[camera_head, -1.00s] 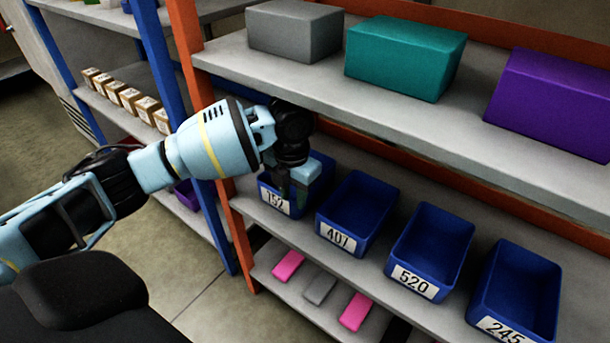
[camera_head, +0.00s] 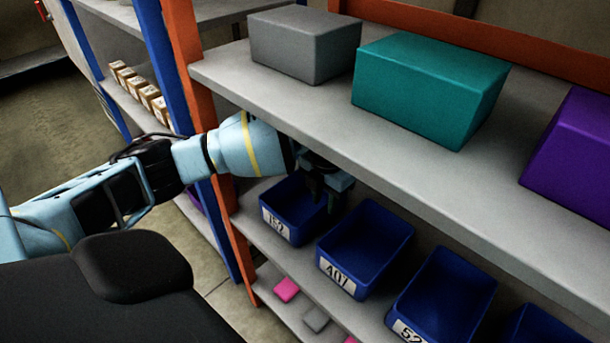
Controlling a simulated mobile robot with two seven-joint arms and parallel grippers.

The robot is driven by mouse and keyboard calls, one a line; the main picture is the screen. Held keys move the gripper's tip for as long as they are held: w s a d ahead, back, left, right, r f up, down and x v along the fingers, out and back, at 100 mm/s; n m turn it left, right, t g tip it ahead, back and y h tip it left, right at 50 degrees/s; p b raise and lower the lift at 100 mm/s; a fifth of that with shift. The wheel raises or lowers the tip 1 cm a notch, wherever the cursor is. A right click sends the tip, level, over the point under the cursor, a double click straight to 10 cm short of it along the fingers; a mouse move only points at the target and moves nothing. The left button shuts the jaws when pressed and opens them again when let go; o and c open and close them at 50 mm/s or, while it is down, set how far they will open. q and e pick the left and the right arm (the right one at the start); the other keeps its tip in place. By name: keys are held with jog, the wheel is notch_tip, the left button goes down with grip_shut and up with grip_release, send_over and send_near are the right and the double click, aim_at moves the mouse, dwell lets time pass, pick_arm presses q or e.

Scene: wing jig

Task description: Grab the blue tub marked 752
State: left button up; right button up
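The blue tub marked 752 (camera_head: 283,222) stands on the middle shelf at the left end of a row of blue tubs, its white label facing front. My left gripper (camera_head: 324,198) reaches in under the upper shelf and points down at the right side of this tub. Its dark fingers overlap the tub's opening and right rim. I cannot tell whether they touch the tub or how far apart they are. My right gripper is not in view.
The tub marked 407 (camera_head: 362,250) stands just to the right, with more blue tubs beyond. The upper shelf (camera_head: 400,160) with grey, teal and purple boxes hangs close above my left gripper. An orange post (camera_head: 184,60) stands left of the tubs.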

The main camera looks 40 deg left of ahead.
aim_at(322, 226)
pick_arm(q)
jog(key=shift+s+d+f+b, duration=0.1)
jog(key=shift+f+b, duration=0.3)
jog(key=shift+f, duration=1.1)
jog(key=shift+s+f+b, duration=0.1)
jog(key=shift+f+b, duration=0.25)
jog(key=shift+f, duration=1.15)
jog(key=shift+r, duration=0.1)
jog(key=shift+c, duration=0.3)
jog(key=shift+w, duration=0.1)
grip_shut()
